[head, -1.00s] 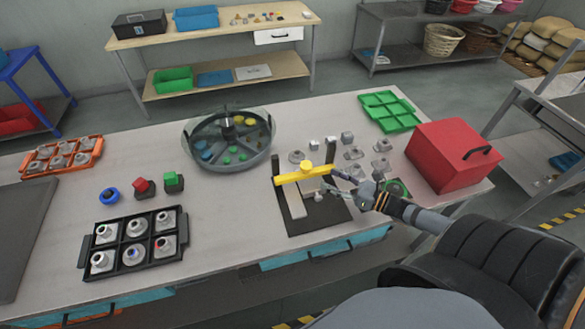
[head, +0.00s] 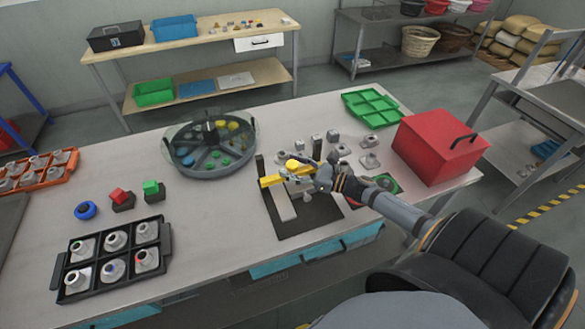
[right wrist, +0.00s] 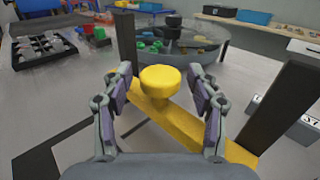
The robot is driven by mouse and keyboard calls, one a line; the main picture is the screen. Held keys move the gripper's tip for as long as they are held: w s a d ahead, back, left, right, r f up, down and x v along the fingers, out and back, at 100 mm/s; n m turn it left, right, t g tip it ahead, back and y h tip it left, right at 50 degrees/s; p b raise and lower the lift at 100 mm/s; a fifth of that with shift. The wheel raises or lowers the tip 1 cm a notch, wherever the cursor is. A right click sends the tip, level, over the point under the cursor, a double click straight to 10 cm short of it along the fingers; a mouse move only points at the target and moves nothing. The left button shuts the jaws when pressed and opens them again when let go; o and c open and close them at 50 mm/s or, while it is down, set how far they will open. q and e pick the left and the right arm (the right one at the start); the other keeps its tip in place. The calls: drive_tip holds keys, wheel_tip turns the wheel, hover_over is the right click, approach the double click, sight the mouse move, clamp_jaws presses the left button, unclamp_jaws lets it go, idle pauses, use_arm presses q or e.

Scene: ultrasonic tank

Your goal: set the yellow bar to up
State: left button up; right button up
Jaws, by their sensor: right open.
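The yellow bar (head: 270,181) lies across between two dark upright posts (head: 261,166) on a dark base plate (head: 285,228). In the head view its left end sits below the left post's top. A round yellow knob (right wrist: 160,79) stands on the bar's middle. In the right wrist view the bar (right wrist: 182,124) slants down to the right. My right gripper (head: 297,172) is open, with one finger on each side of the knob in the right wrist view (right wrist: 164,84). I cannot tell whether the fingers touch it. My left gripper is not in view.
A red box (head: 438,150) and a green tray (head: 377,108) are to the right. A round divided tank (head: 210,173) stands behind left. Small grey metal parts (head: 369,160) lie behind my right gripper. A black tray (head: 62,272) is front left.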

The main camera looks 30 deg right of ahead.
sight(293, 164)
drive_tip(key=shift+c, duration=0.4)
clamp_jaws()
wheel_tip(293, 164, up, 7)
drive_tip(key=p, duration=0.6)
drive_tip(key=shift+w+a+f, duration=0.1)
drive_tip(key=shift+w+f, duration=0.05)
drive_tip(key=shift+f, duration=0.1)
drive_tip(key=shift+c, duration=1.2)
unclamp_jaws()
drive_tip(key=o, duration=0.3)
drive_tip(key=shift+s, duration=0.2)
